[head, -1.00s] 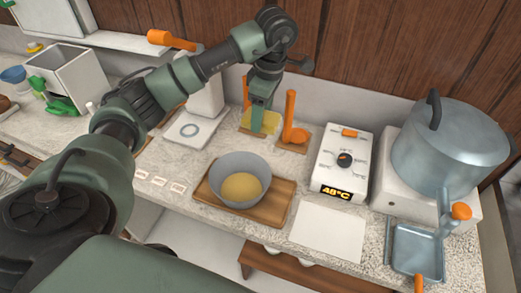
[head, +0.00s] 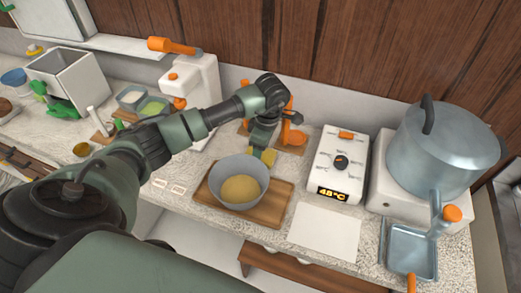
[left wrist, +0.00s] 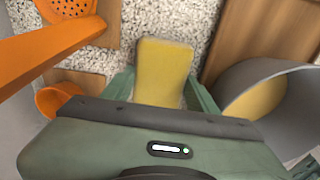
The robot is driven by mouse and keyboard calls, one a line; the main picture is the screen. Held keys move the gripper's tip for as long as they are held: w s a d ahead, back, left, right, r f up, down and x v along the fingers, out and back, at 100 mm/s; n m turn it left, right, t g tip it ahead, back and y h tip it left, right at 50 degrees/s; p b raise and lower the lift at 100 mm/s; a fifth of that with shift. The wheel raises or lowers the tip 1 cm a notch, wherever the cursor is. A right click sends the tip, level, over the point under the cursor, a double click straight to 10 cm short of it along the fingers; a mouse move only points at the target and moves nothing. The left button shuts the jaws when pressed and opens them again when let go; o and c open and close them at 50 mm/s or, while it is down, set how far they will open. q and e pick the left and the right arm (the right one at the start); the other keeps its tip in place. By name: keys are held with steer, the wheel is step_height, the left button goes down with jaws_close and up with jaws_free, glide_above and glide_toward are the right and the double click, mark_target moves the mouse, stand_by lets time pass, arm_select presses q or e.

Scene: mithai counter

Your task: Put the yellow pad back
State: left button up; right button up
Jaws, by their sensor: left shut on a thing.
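My left gripper (head: 262,150) is shut on the yellow pad (head: 269,157), low over the counter just behind the grey bowl (head: 252,167). In the left wrist view the flat, rounded yellow pad (left wrist: 164,70) sticks out from between the green fingers of the left gripper (left wrist: 163,92). Speckled counter shows beside and beyond it, and I cannot tell whether it touches the counter. Small wooden boards with orange posts (head: 291,137) stand behind the gripper, partly hidden by the arm. My right gripper is not in view.
The bowl, with yellow contents, stands on a wooden tray (head: 280,205), close to the pad. A white heater showing 48°C (head: 338,165) and a large steel pot (head: 445,140) stand to the right. A blank white sheet (head: 325,230) lies in front.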

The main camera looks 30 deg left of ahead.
mark_target(265, 154)
arm_select(q)
steer(key=shift+f, duration=0.15)
steer(key=o, duration=0.9)
steer(key=shift+r, duration=0.3)
step_height(265, 154, up, 12)
steer(key=d+b, duration=0.1)
steer(key=b, duration=0.2)
steer(key=shift+w+d+f, duration=0.15)
steer(key=shift+d, duration=0.05)
